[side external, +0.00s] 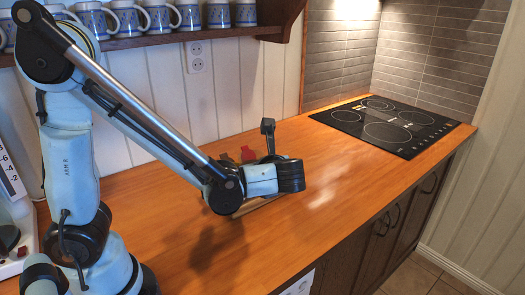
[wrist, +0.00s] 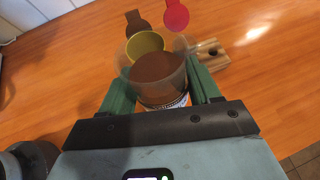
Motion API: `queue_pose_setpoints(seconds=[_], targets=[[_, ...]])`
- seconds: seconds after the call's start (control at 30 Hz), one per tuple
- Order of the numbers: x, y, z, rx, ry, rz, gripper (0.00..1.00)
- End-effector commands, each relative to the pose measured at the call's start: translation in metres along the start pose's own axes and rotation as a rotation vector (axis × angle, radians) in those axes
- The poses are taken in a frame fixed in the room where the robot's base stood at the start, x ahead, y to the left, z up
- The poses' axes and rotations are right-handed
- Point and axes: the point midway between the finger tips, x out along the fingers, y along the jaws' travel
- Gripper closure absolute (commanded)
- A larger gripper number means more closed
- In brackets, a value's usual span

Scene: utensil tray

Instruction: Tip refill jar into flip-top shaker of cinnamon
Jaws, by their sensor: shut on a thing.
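My gripper (wrist: 160,88) has its two green fingers shut on a clear jar (wrist: 160,60) of brown powder, one finger on each side. A printed label shows low on the jar. In the wrist view the jar's rim overlaps a round yellow opening (wrist: 145,43) with a raised brown flip lid (wrist: 137,20), which looks like a flip-top shaker. Its body is hidden behind the jar, and I cannot read a name on it. In the side view my gripper (side external: 290,175) hides the jar; the brown lid (side external: 228,158) shows behind my wrist.
A red round-ended piece (wrist: 176,16) stands beside the brown lid; it also shows in the side view (side external: 248,153). A wooden tray or holder (wrist: 208,52) lies right of the jar. The wooden counter (side external: 330,220) is clear toward the black hob (side external: 385,125).

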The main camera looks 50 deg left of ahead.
Motion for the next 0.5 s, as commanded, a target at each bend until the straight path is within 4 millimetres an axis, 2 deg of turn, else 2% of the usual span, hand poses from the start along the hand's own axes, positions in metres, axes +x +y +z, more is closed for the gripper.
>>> queue_pose_setpoints(seconds=[0.23, 0.5], targets=[[0.002, 0.001, 0.004, -0.014, 0.051, -0.003, 0.76], [0.009, 0.004, 0.013, -0.065, 0.244, -0.021, 0.76]])
